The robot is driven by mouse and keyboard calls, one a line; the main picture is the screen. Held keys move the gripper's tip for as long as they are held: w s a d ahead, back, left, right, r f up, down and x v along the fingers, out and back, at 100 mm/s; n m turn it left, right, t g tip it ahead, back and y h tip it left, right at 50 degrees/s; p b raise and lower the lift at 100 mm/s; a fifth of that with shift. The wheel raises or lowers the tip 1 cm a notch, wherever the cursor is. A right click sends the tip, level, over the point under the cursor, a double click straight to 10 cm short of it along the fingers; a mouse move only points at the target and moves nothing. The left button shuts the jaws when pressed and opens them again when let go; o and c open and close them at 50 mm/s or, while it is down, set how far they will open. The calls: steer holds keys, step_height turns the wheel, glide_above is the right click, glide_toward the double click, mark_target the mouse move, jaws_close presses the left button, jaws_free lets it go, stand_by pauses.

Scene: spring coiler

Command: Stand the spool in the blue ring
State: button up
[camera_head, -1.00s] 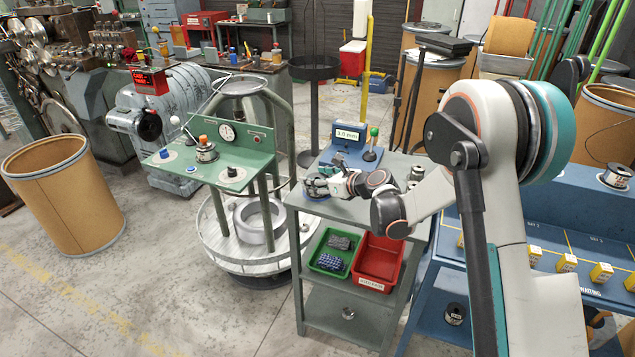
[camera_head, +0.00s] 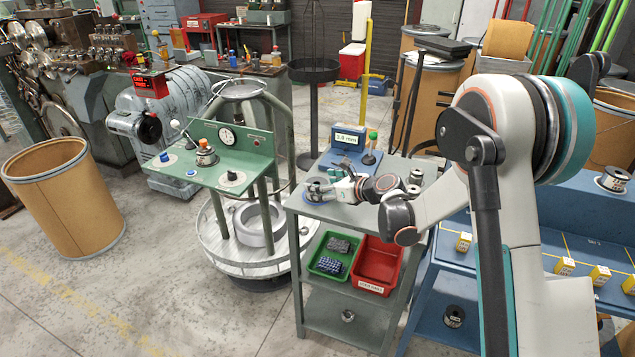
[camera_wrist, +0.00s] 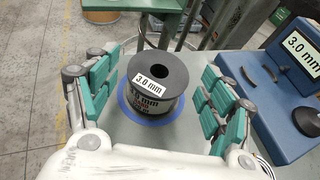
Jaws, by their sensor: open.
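The spool (camera_wrist: 157,85), dark with a "3.0 mm" label on its top flange, stands upright in the wrist view. My gripper (camera_wrist: 163,76) is open, with teal-padded fingers on the left and right of the spool. Gaps show between the pads and the spool. In the head view my gripper (camera_head: 325,188) is low over the grey cart top, and its fingers largely cover the spool.
The blue gauge (camera_head: 346,142) reading 3.0 mm stands behind my gripper on the grey cart (camera_head: 388,200). A green bin (camera_head: 329,265) and a red bin (camera_head: 378,268) are on the shelf below. The green panel table (camera_head: 232,165) is close on the left.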

steer(key=p+v, duration=0.2)
steer(key=v, duration=0.7)
steer(key=shift+s, duration=0.1)
steer(key=s+d+r+n+g+h, duration=0.1)
steer(key=s+d+r+n+h, duration=0.15)
steer(key=s+r+n, duration=0.45)
steer(key=s+d+r+n+h, duration=0.2)
steer(key=s+d+r+n, duration=0.1)
steer(key=s+r+n, duration=0.4)
steer(key=s+d+n+h, duration=0.1)
steer(key=s+d+n, duration=0.2)
steer(key=s, duration=0.4)
steer(key=s+d+f+n+h, duration=0.1)
steer(key=s+d+n+h, duration=0.1)
steer(key=s+n, duration=0.3)
steer(key=s+d+n+h, duration=0.2)
steer(key=s+d+n, duration=0.2)
steer(key=s, duration=0.6)
steer(key=shift+s+d+f+n+g, duration=0.2)
steer(key=shift+d+f+n+g, duration=0.1)
steer(key=shift+g, duration=0.1)
steer(key=shift+h, duration=0.25)
